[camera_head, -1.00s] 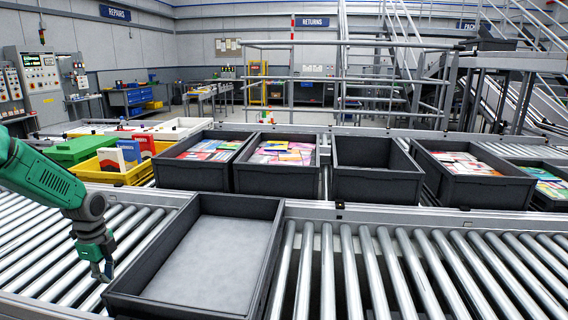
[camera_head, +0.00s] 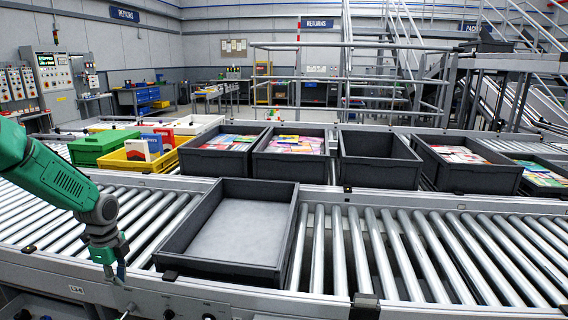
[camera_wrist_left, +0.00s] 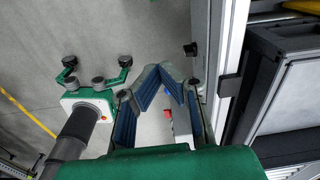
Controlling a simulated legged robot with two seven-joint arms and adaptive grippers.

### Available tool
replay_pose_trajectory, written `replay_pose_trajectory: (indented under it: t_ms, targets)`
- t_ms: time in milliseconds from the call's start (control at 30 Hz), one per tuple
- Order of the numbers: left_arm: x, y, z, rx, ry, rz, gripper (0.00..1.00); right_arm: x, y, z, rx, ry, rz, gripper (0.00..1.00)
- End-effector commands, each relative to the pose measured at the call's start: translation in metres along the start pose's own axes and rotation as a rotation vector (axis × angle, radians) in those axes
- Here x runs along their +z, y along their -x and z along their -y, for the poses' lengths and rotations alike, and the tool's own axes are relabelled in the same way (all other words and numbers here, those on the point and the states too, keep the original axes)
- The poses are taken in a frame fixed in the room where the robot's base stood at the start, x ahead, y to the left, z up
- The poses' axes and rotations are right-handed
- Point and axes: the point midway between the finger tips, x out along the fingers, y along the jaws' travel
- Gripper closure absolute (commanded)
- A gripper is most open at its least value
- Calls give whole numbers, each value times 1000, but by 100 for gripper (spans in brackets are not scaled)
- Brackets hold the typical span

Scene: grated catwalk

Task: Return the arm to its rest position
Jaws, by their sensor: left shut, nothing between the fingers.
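My left arm comes in from the left in the head view. My left gripper (camera_head: 119,279) points down, at the near side rail of the roller conveyor, left of the empty grey tote. It is shut and empty. In the wrist view its blue-padded fingers (camera_wrist_left: 161,72) meet at the tips, over grey floor and beside the conveyor's edge. My right gripper is in neither view.
The empty dark tote (camera_head: 286,235) sits on the near rollers (camera_head: 410,250). Behind it stand a green bin (camera_head: 98,146), a yellow bin (camera_head: 128,163), and several dark totes, including an empty one (camera_head: 378,172). The metal conveyor rail (camera_wrist_left: 226,70) runs close right of the gripper.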

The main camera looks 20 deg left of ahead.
Motion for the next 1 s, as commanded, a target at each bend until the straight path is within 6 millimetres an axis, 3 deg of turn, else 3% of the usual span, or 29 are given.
replay_pose_trajectory:
  t_ms: [367,567,667,800,900,1000]
  targets:
    - [-86,-50,-22,-26,182,-47,100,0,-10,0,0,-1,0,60]
    - [-156,-96,-64,-20,384,-85,100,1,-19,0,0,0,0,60]
    - [-200,-128,-112,-2,551,-98,100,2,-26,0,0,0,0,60]
    - [-244,-164,-200,15,839,-84,100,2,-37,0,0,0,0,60]
    - [-256,-174,-256,9,1021,-60,100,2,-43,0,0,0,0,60]
    - [-257,-176,-296,-8,1156,-41,100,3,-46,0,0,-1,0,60]
